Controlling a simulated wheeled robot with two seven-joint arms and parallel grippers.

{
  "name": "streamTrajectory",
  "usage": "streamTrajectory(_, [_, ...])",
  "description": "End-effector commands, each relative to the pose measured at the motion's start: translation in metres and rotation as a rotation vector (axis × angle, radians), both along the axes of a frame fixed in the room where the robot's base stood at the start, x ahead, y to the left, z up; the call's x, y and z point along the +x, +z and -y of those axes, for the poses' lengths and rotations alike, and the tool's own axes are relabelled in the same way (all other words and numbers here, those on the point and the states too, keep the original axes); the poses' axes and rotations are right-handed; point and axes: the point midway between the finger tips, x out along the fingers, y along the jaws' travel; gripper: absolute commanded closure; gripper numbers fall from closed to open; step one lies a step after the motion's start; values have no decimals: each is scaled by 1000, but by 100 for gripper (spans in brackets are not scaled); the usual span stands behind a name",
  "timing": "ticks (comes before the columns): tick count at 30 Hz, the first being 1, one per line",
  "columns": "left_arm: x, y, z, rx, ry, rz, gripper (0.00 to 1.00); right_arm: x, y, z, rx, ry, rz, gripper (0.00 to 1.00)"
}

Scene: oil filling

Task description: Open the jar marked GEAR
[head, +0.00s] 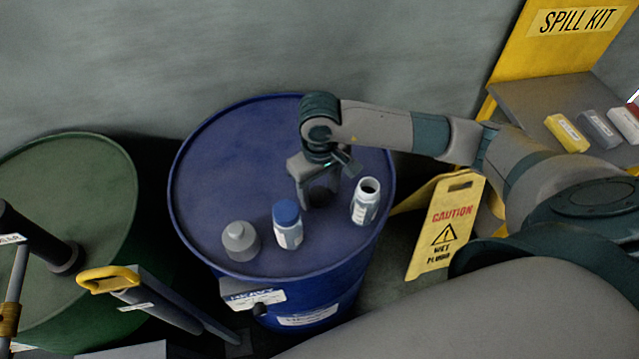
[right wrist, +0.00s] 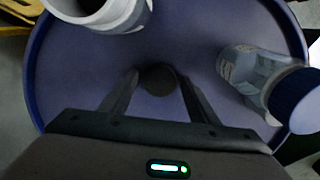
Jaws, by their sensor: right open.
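On the blue drum (head: 225,150) stand three jars. The white jar on the right (head: 366,201) has an open mouth with no lid; it also shows in the right wrist view (right wrist: 112,14). The middle white jar (head: 289,232) wears a blue lid (head: 286,211). The left jar (head: 240,241) is grey with a grey lid. I cannot read which is marked GEAR. My right gripper (head: 316,202) points down between the middle and right jars. It is open, its fingers either side of a dark round disc (right wrist: 158,78); contact is unclear. My left gripper is out of view.
A green drum (head: 95,165) stands at left, with a yellow-handled tool (head: 108,279) in front. A yellow caution sign (head: 446,228) stands right of the blue drum. A spill kit shelf (head: 535,97) is at right. The drum's back left top is clear.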

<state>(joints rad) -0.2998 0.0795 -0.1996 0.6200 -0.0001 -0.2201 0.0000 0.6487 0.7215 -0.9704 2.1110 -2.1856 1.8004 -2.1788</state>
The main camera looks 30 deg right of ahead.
Motion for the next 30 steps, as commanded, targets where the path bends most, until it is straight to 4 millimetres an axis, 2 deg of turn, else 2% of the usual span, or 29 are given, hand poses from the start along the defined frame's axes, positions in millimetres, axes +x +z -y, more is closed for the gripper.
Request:
streamTrajectory(5, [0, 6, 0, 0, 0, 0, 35, 0, 4, 0, 0, 0, 0, 45])
streamTrajectory(10, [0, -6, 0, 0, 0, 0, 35, 1, 17, 0, 2, 1, 4, 45])
streamTrajectory(24, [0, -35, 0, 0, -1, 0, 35, 1, 92, 0, 1, 1, 5, 45])
streamTrajectory(30, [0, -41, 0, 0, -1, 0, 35, 1, 114, 0, 1, 0, 4, 45])
